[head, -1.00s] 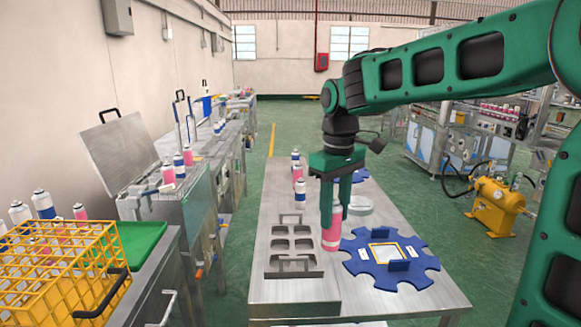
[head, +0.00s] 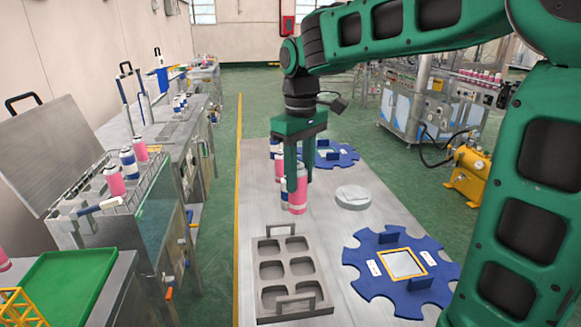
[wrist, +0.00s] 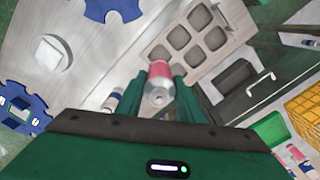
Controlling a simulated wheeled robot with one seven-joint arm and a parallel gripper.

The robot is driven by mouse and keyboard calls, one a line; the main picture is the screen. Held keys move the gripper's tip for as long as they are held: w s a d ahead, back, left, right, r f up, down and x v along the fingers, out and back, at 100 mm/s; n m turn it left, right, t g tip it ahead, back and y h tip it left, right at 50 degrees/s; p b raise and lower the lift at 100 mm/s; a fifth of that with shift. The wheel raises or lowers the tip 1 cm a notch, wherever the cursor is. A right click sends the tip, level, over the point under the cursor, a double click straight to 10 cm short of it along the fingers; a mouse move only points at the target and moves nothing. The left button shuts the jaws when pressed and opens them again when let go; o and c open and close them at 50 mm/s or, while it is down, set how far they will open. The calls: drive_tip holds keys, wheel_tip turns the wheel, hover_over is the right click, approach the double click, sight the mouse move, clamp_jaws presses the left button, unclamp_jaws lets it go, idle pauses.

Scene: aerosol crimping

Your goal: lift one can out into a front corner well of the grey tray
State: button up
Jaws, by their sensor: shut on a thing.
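My gripper (head: 297,176) is shut on a pink can (head: 298,196), held upright near the far end of the grey tray. The can also shows between my fingers in the wrist view (wrist: 158,78). The grey tray (head: 288,263) lies on the table with two handles and several wells, all of which look empty. In the wrist view the tray (wrist: 188,40) is beyond the can. Other cans (head: 276,148) stand on the table behind my gripper, partly hidden by it. I cannot tell the held can's exact height above the table.
A blue star-wheel plate (head: 372,283) lies right of the tray, and another (head: 330,155) lies farther back. A pale round disc (head: 353,197) lies between them. A metal bath with cans and an open lid (head: 50,150) and a green tray (head: 68,285) stand at left.

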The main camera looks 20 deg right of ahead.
sight(298, 185)
drive_tip(key=shift+w+f, duration=0.1)
drive_tip(key=shift+a+f, duration=0.1)
drive_tip(key=shift+f, duration=0.65)
wheel_tip(298, 185, down, 11)
drive_tip(key=shift+f, duration=0.15)
idle(0.4)
drive_tip(key=shift+f, duration=0.45)
idle(0.7)
drive_tip(key=o, duration=1.4)
drive_tip(key=shift+r, duration=0.1)
wheel_tip(298, 185, up, 10)
drive_tip(key=shift+w+r, duration=0.1)
drive_tip(key=shift+r, duration=0.15)
